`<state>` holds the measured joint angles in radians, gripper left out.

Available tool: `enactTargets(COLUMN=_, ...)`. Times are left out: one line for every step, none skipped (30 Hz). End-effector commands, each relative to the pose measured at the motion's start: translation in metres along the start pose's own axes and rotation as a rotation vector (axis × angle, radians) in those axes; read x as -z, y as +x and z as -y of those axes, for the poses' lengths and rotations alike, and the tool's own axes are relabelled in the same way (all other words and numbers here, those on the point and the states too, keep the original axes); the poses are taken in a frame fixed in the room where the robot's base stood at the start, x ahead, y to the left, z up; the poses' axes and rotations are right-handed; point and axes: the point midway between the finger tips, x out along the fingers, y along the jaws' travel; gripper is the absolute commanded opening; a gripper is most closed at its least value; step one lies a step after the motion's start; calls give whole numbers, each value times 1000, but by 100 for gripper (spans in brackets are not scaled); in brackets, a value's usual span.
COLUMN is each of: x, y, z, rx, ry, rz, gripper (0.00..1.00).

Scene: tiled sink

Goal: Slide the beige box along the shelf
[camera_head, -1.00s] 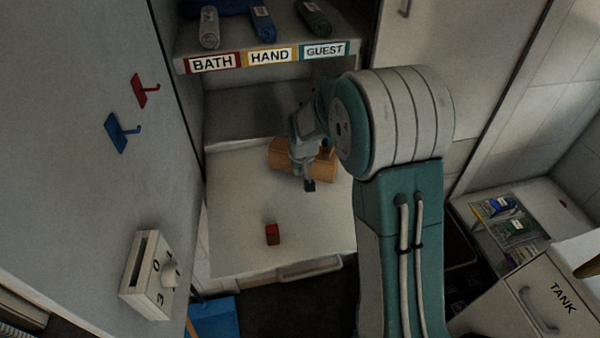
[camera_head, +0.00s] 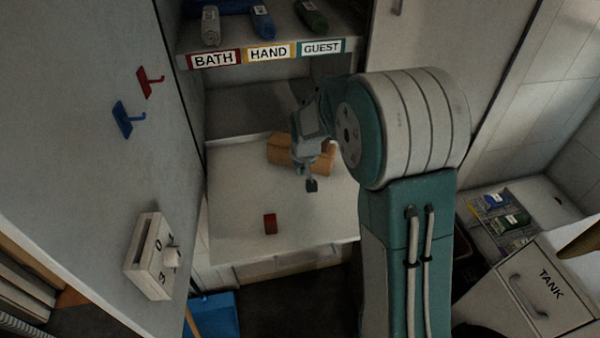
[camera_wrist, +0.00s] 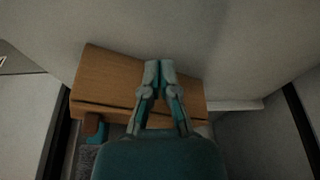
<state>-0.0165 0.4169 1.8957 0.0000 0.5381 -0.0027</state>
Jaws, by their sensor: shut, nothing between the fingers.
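The beige box (camera_head: 283,149) looks orange-tan and lies toward the back of the pale shelf (camera_head: 232,190). My gripper (camera_head: 311,185) is in front of it in the head view and hides its middle. In the wrist view the box (camera_wrist: 105,75) is a long wooden-brown block with a dark line along its near edge. My gripper (camera_wrist: 159,66) shows there with its fingers shut together, overlapping the right part of the box. Nothing shows between the fingers. I cannot tell whether they touch the box.
A small red block (camera_head: 270,223) stands near the shelf's front. Above is a shelf edge labelled BATH, HAND and GUEST (camera_head: 268,53) with rolled towels. Red (camera_head: 149,82) and blue (camera_head: 127,120) hooks and a dial box (camera_head: 150,256) are on the left. The shelf's left-front is clear.

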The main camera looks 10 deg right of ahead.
Motion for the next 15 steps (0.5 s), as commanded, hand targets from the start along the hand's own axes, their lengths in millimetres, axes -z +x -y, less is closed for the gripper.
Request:
enactTargets(x=0, y=-7, z=0, rx=0, ry=0, rz=-2, gripper=0)
enactTargets(x=0, y=-11, z=0, rx=0, ry=0, rz=-3, gripper=0)
enactTargets(x=0, y=-16, z=0, rx=0, ry=0, rz=-4, gripper=0)
enactTargets(x=0, y=-20, z=0, rx=0, ry=0, rz=-3, gripper=0)
enactTargets(x=0, y=-25, z=0, rx=0, ry=0, rz=-3, gripper=0)
enactTargets(x=0, y=-31, z=0, rx=0, ry=0, rz=-4, gripper=0)
enactTargets(x=0, y=-36, z=0, rx=0, ry=0, rz=-4, gripper=0)
enactTargets(x=0, y=-42, z=0, rx=0, ry=0, rz=-4, gripper=0)
enactTargets(x=0, y=-49, z=0, rx=0, ry=0, rz=-5, gripper=0)
enactTargets(x=0, y=-54, z=0, rx=0, ry=0, rz=-3, gripper=0)
enactTargets(x=0, y=-59, z=0, rx=0, ry=0, rz=-4, gripper=0)
enactTargets(x=0, y=-64, z=0, rx=0, ry=0, rz=-4, gripper=0)
enactTargets(x=0, y=-68, z=0, rx=0, ry=0, rz=-2, gripper=0)
enactTargets(x=0, y=-71, z=0, rx=0, ry=0, rz=-2, gripper=0)
enactTargets(x=0, y=-74, z=0, rx=0, ry=0, rz=-3, gripper=0)
